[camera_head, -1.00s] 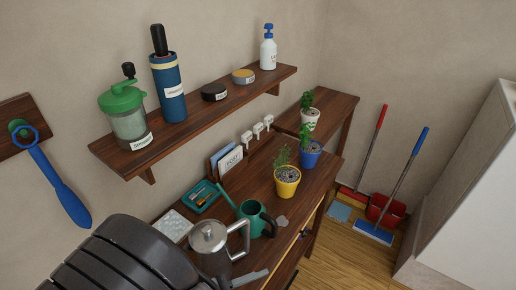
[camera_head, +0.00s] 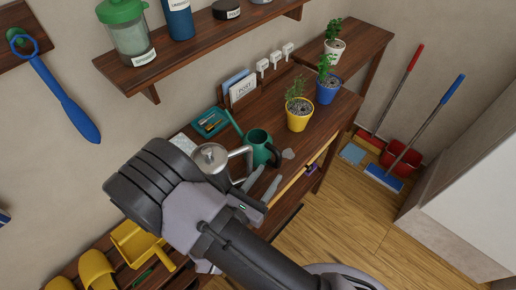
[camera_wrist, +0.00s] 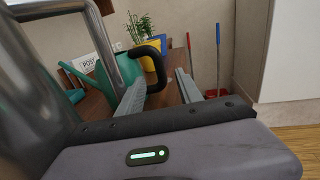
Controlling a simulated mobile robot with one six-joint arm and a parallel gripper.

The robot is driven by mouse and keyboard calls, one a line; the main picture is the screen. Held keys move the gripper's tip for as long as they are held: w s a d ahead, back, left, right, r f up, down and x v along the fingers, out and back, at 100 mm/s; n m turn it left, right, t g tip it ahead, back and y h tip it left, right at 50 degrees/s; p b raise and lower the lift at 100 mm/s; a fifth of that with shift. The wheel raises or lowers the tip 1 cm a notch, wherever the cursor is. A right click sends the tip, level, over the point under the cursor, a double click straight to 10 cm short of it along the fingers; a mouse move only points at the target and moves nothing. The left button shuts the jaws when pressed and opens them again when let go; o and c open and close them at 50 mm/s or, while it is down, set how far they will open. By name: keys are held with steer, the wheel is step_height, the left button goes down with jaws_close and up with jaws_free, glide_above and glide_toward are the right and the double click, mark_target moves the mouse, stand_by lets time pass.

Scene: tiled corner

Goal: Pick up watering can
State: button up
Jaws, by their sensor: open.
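The watering can (camera_head: 259,142) is dark green with a thin spout towards the upper left and a black handle on its right. It stands upright on the wooden table, behind the metal pot. My gripper (camera_head: 262,183) is open and empty, in front of the can near the table's front edge.
A metal pot (camera_head: 212,158) with a looped handle stands close left of my gripper and covers much of the wrist view's left side. A yellow potted plant (camera_head: 299,121), a blue one (camera_head: 326,93) and a teal tray (camera_head: 210,121) are farther back. An open drawer (camera_head: 290,185) is below.

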mark_target(277, 164)
steer(key=x, duration=0.4)
steer(key=shift+w+d+f+b, duration=0.1)
steer(key=shift+w+d+b, duration=0.05)
steer(key=shift+b, duration=0.2)
jaws_close()
stand_by(0.9)
